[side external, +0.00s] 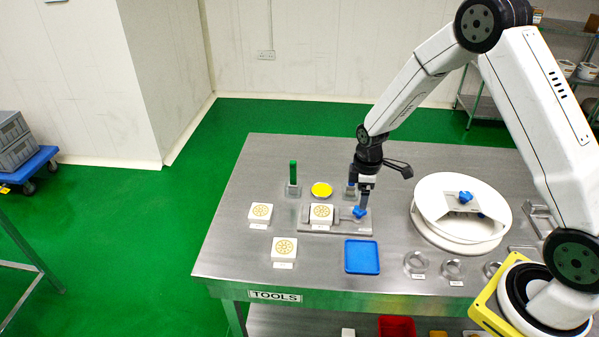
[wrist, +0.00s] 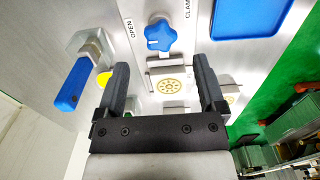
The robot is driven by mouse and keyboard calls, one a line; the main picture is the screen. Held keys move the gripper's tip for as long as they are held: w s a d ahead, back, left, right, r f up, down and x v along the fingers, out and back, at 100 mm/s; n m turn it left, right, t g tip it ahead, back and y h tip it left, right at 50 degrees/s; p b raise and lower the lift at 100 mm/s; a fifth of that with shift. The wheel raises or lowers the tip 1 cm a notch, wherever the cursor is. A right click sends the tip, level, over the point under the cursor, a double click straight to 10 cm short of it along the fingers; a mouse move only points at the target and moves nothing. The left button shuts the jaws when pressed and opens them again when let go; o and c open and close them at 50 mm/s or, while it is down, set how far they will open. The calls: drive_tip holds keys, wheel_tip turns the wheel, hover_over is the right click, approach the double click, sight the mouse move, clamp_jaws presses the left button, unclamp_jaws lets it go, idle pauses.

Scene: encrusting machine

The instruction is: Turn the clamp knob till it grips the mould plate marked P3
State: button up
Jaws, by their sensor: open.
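The blue star-shaped clamp knob (side external: 359,212) sits at the right end of a metal clamp fixture (side external: 350,227). In the wrist view the knob (wrist: 160,36) lies beyond my fingertips, between OPEN and CLAMP labels. A white mould plate with a gold wheel pattern (side external: 321,212) sits in the fixture left of the knob; it also shows in the wrist view (wrist: 170,87). Its marking is too small to read. My gripper (side external: 363,199) points down close above the knob. Its jaws (wrist: 161,68) are open and empty; contact with the knob is not visible.
Two similar plates (side external: 261,212) (side external: 284,248) lie left and front. A green-handled tool (side external: 293,172), a yellow disc (side external: 321,190) and a blue-handled tool (wrist: 75,84) stand behind the fixture. A blue tray (side external: 362,257) lies in front, a white round machine part (side external: 438,225) right.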

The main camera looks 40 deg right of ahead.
sight(359, 213)
drive_tip(key=shift+f, duration=2.45)
clamp_jaws()
